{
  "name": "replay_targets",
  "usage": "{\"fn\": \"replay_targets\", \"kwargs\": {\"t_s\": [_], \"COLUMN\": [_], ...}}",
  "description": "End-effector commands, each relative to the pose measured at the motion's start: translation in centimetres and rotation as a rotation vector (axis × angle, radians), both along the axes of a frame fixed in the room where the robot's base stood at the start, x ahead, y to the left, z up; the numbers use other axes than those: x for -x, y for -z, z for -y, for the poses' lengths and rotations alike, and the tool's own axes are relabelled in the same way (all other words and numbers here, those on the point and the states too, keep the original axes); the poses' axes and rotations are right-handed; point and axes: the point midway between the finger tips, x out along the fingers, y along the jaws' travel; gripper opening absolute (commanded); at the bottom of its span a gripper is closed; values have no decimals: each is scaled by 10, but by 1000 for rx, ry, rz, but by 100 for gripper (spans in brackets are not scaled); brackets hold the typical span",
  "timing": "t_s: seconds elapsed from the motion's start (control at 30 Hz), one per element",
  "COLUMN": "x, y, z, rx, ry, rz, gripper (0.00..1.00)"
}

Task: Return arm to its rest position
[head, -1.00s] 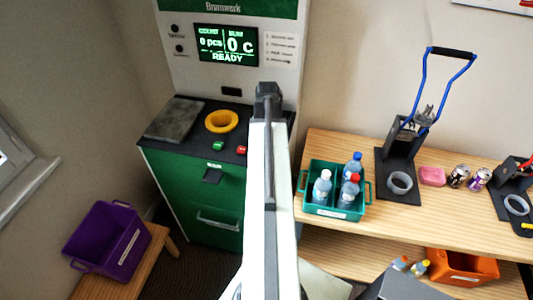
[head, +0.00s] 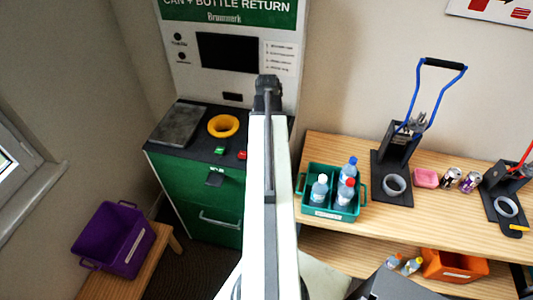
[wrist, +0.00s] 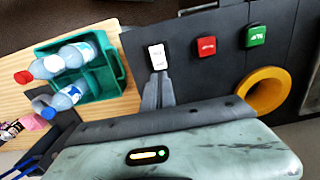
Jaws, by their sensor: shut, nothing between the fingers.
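My arm (head: 268,190) reaches forward through the middle of the head view, its dark far end in front of the return machine (head: 228,90). In the wrist view my gripper (wrist: 158,88) is shut and empty, its two grey fingers together over the machine's dark top. A white button (wrist: 157,57) shows just beyond the fingertips; whether they touch it I cannot tell. The red button (wrist: 204,47), green button (wrist: 256,36) and yellow ring (wrist: 266,91) lie to its right. The machine's screen (head: 228,53) is dark.
A teal crate (head: 331,213) with three bottles stands on the wooden shelf right of my arm. An orange bin (head: 452,267) sits below. A purple bin (head: 113,238) is on a left bench.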

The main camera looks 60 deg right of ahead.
Motion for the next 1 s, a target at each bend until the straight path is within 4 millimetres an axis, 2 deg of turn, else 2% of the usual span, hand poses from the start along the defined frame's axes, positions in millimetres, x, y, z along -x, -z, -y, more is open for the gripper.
{"fn": "replay_targets", "kwargs": {"t_s": [0.43,0.5,0.57,0.67,0.7,0.77,0.8,0.87,0.9,0.97,1.0], "x": [0,-8,-27,-80,-105,-138,-158,-183,-197,-214,-223], "y": [0,4,11,31,40,53,61,73,81,93,101], "z": [0,-5,-18,-60,-85,-127,-155,-201,-232,-281,-314], "rx": [0,0,0,0,0,0,0,0,0,0,0], "ry": [0,-17,-56,-172,-231,-323,-383,-475,-540,-640,-709], "rz": [0,0,0,0,0,0,0,0,0,0,0], "gripper": [0,0,0,0,0,0,0,0,0,0,0]}}
